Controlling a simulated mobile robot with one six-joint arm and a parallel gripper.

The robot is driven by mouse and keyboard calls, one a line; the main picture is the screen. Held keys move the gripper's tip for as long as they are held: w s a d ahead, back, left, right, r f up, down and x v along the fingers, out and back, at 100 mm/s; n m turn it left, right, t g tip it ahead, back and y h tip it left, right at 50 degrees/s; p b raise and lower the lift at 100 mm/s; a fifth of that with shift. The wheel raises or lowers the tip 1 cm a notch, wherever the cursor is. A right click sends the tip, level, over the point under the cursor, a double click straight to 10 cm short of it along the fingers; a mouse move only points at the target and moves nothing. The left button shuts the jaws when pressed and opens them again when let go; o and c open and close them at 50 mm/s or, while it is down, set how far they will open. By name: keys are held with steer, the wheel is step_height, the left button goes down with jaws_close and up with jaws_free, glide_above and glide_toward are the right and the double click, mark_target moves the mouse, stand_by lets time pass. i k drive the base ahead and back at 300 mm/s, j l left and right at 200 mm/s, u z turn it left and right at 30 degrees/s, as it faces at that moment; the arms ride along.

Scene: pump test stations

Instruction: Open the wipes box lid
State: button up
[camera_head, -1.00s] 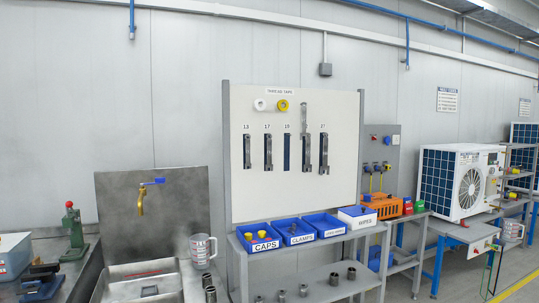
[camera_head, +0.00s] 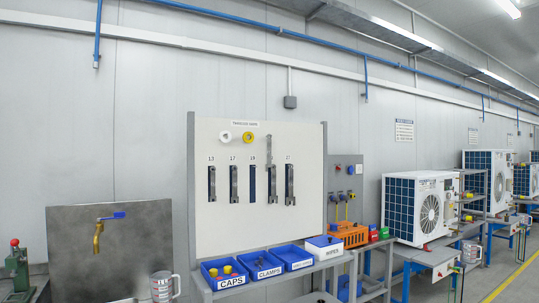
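The wipes box (camera_head: 324,248) is a small white box with a blue panel on top and a WIPES label on its front. It stands at the right end of the row of blue bins on the grey shelf, below the tool board. Its lid looks shut, though it is small in the picture. My gripper is not in view.
Blue bins labelled CAPS (camera_head: 225,273) and CLAMPS (camera_head: 261,262), and a third blue bin (camera_head: 293,257), stand left of the wipes box. An orange crate (camera_head: 350,235) is just right of it.

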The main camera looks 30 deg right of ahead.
mark_target(325, 241)
steer(key=z, duration=1.25)
steer(key=i+l, duration=0.1)
steer(key=i, duration=1.05)
steer(key=i+l, duration=0.1)
steer(key=i, duration=1)
steer(key=j+u, duration=0.05)
